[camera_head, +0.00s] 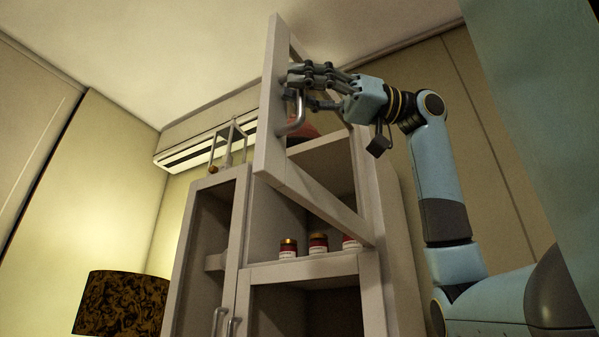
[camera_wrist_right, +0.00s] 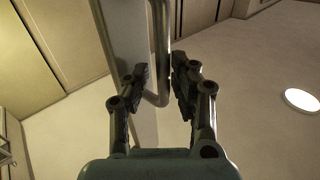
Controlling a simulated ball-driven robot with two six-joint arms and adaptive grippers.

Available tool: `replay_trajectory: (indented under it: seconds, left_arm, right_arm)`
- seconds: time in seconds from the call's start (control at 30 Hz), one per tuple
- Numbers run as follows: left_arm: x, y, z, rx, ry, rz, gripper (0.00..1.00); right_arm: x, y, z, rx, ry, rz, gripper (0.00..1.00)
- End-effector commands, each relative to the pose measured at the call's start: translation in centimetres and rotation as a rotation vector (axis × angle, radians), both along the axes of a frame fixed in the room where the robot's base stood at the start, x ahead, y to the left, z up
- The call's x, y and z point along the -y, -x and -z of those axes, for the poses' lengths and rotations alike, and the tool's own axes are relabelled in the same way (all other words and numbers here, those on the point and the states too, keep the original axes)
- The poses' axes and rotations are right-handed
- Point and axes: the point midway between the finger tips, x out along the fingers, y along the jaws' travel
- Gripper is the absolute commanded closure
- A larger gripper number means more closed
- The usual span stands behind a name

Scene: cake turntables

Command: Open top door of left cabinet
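The top door (camera_head: 266,120) of the white cabinet (camera_head: 240,258) stands swung out, and the upper compartment behind it is open to view. Its curved metal handle (camera_head: 297,118) is on the door frame near the free edge. My right gripper (camera_head: 303,82) is at the upper part of this handle. My left gripper is not in view.
Several jars (camera_head: 318,243) with red and white labels stand inside the upper compartment. Lower doors have handles (camera_head: 219,320) at the bottom. A metal frame object (camera_head: 228,148) stands on the cabinet top. A patterned dark lampshade (camera_head: 121,303) is at lower left.

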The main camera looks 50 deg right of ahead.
Motion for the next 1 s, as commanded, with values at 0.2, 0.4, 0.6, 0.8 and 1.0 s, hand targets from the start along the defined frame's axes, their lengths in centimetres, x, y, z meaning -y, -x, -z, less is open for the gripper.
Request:
replay_trajectory:
  seconds: [0.2,0.4,0.6,0.8,1.0]
  left_arm:
    - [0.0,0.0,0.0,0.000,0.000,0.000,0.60]
    - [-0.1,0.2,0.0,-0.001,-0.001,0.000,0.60]
    - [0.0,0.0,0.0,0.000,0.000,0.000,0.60]
    - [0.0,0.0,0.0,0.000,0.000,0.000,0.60]
    - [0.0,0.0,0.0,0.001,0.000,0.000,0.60]
  right_arm:
    - [-0.1,0.0,0.1,-0.002,0.002,-0.002,0.65]
    - [0.3,0.2,0.2,-0.003,0.004,0.001,0.65]
    - [2.5,1.6,0.2,-0.005,0.004,0.006,0.65]
    - [4.8,3.1,0.3,-0.007,0.005,0.005,0.65]
    - [5.9,3.9,0.2,-0.004,0.003,0.002,0.65]
